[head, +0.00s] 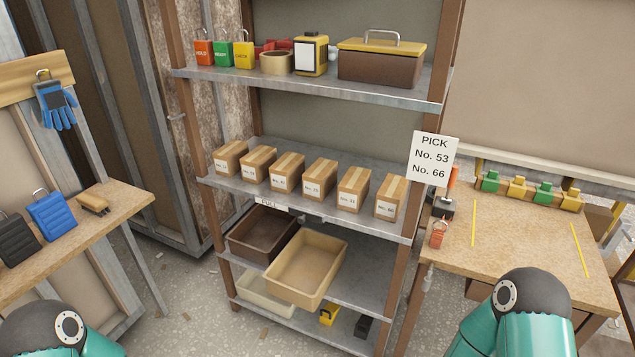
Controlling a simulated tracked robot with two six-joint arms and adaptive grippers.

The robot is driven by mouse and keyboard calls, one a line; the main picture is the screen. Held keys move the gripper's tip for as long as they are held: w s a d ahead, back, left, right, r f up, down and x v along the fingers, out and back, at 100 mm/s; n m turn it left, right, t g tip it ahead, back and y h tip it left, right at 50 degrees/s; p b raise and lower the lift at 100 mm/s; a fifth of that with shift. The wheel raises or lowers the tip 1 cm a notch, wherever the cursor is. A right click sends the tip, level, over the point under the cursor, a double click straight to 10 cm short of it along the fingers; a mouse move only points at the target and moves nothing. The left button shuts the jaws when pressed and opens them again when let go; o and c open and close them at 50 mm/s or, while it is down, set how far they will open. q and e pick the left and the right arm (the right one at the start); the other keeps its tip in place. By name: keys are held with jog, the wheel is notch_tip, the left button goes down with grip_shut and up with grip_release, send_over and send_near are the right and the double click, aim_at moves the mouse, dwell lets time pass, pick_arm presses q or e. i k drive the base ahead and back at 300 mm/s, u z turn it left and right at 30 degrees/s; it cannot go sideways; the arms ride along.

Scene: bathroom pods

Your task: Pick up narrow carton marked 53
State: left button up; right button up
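Several narrow brown cartons with pale tape and white front labels stand upright in a row on the middle shelf (255,196). From the left they include a first carton (231,152), a second carton (259,158), a third carton (288,165) and others up to the rightmost carton (393,190). The label print is too small to tell surely which carton is marked 53. A white sign (433,158) at the right post reads "PICK No. 53 No. 66". Only teal and dark parts of my two arms show at the bottom corners; neither gripper is in view.
The upper shelf holds colored padlock-like tags (222,54), a tape roll (276,62) and a toolbox (380,65). A tan bin (336,262) juts out below the cartons. A workbench (520,235) stands right, another bench (100,225) left. Open floor lies in front.

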aim_at(255, 165)
jog(key=u, duration=0.45)
jog(key=k, duration=1.15)
jog(key=z, duration=0.1)
jog(key=i, duration=1)
jog(key=z, duration=0.45)
jog(key=i, duration=1.05)
jog(key=u, duration=0.8)
jog(key=i, duration=0.4)
jog(key=u, duration=0.3)
jog(key=k, duration=0.9)
jog(key=u, duration=0.05)
